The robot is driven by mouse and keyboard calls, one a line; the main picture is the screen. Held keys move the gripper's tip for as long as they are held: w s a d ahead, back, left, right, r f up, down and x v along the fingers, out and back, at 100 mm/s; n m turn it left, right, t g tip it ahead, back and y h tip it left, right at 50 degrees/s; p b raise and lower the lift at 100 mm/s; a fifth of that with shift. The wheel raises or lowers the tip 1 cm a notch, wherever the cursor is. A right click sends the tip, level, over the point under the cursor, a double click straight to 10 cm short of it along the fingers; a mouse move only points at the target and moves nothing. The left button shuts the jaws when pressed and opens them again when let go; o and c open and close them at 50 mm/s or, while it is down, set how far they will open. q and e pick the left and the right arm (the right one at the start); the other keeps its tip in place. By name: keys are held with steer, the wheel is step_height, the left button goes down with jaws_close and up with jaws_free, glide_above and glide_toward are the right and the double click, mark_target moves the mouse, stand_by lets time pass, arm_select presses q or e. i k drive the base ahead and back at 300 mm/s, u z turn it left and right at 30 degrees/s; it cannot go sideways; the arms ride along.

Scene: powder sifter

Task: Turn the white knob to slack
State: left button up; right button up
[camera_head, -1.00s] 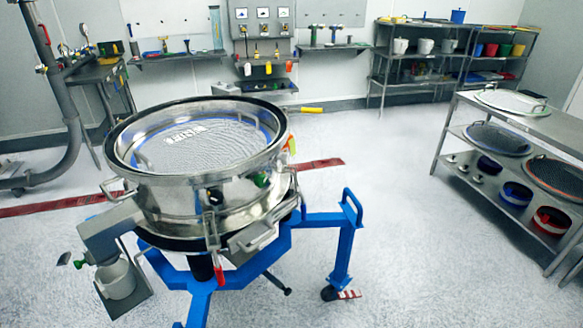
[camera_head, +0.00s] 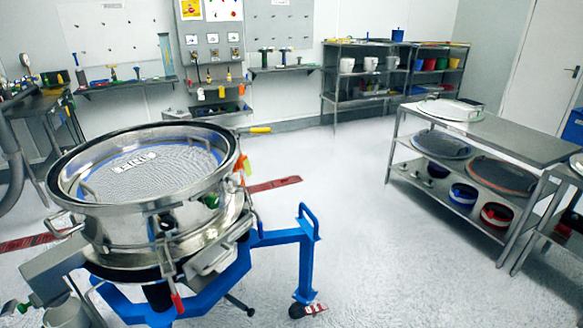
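A round steel sifter (camera_head: 150,185) with a mesh screen stands on a blue wheeled frame (camera_head: 283,238) at the left. A red-tipped handle (camera_head: 178,303) hangs at its front and a yellow-ended lever (camera_head: 260,130) sticks out at its far right side. A grey wall panel (camera_head: 212,60) at the back carries gauges and several small valves with coloured tags. I cannot make out a white knob for certain in this view. Neither of my grippers is in view.
A steel rack (camera_head: 425,140) at the right holds sieve screens and coloured rings. Shelves with buckets (camera_head: 347,65) stand against the back wall. A red floor strip (camera_head: 275,185) runs behind the sifter. The floor (camera_head: 370,235) between sifter and rack is clear.

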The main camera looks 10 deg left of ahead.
mark_target(236, 180)
steer(key=z, duration=0.2)
steer(key=i, duration=0.85)
steer(key=u, duration=0.2)
